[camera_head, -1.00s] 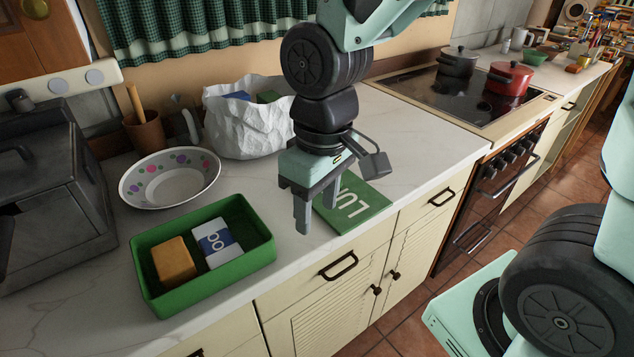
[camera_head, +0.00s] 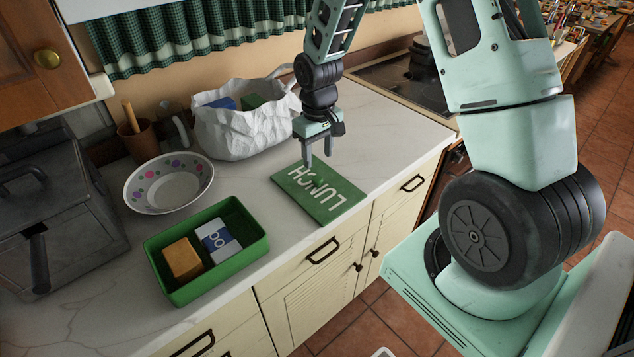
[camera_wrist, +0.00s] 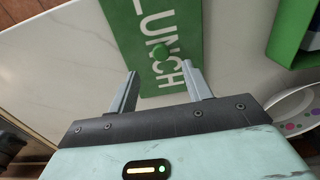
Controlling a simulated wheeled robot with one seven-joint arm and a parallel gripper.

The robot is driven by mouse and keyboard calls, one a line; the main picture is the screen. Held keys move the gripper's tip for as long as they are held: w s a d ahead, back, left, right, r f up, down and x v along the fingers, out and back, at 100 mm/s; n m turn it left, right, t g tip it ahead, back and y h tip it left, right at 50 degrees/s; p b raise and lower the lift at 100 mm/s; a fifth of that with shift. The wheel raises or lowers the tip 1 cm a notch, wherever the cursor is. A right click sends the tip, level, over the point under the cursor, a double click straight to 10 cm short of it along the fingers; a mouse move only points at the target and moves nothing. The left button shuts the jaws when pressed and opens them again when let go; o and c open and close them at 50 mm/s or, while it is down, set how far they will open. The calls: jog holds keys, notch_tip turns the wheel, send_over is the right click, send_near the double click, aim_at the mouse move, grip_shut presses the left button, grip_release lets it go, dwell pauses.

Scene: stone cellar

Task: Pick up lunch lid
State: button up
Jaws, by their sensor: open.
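The lunch lid (camera_head: 328,203) is a flat green plate with white LUNCH lettering. It lies on the counter to the right of the green lunch box (camera_head: 215,275). My gripper (camera_head: 319,162) is open and empty over the far part of the lid. I cannot tell the exact height of the fingertips above the lid.
The lunch box holds an orange block (camera_head: 181,260) and a white-and-blue carton (camera_head: 218,242). A dotted bowl (camera_head: 150,198), a white crumpled bag (camera_head: 240,135) and a brown pot (camera_head: 142,143) stand behind. A grey metal box (camera_head: 60,215) is at left. Bare counter lies around the lid.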

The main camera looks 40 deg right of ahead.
aim_at(317, 178)
jog(key=shift+w+f+p, duration=0.1)
jog(key=shift+f+p, duration=1.25)
jog(key=shift+f, duration=2.6)
jog(key=shift+c, duration=0.3)
jog(key=c, duration=1)
